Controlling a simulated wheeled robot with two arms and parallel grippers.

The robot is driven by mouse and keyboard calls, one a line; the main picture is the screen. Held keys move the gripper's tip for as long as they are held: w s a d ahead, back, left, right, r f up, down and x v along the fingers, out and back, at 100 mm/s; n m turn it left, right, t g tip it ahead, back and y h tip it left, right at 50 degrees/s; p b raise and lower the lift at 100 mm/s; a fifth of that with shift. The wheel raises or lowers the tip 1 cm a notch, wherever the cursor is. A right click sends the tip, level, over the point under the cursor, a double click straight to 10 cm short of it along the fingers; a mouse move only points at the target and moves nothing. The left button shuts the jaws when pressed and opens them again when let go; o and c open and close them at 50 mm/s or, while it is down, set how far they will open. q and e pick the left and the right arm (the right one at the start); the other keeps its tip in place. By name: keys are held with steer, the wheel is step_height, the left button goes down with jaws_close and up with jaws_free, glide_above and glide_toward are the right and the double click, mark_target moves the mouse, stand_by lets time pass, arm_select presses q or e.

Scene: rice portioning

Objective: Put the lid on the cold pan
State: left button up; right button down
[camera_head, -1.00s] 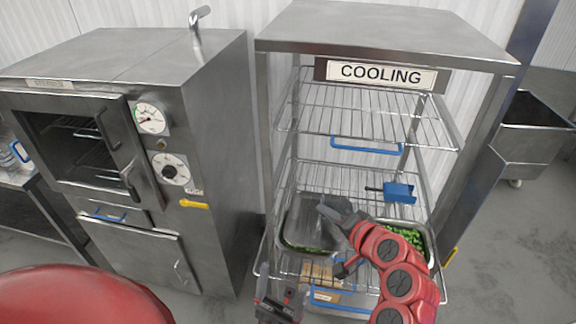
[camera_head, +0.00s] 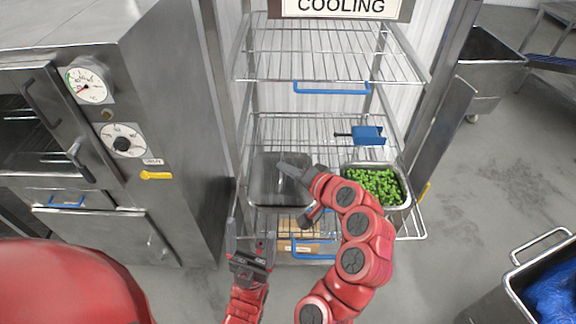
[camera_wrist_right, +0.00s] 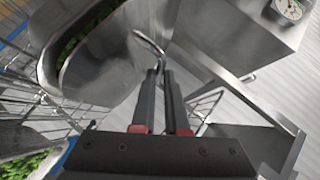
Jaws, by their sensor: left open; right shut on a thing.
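My right gripper (camera_head: 297,172) is shut on the handle of a grey metal lid (camera_head: 268,172). The handle also shows between the fingertips in the right wrist view (camera_wrist_right: 150,48). The lid lies over the left pan on the middle-lower rack shelf. In the wrist view, green contents show in the left pan (camera_wrist_right: 66,48) beyond the lid's edge, so the lid does not fully cover it there. I cannot tell whether the lid touches the rim. My left gripper (camera_head: 250,240) is open and empty in front of the rack, below the lid.
A pan of green vegetables (camera_head: 408,180) stands uncovered at the right of the shelf. The cooling rack posts (camera_head: 432,130) flank the shelves. A steel oven (camera_head: 150,110) stands left; a bin with blue lining (camera_head: 550,295) stands lower right.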

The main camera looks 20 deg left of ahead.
steer(key=shift+f+b, duration=0.3)
steer(key=shift+f, duration=0.3)
steer(key=c, duration=0.9)
jaws_free()
steer(key=shift+o, duration=0.2)
steer(key=shift+r, duration=0.1)
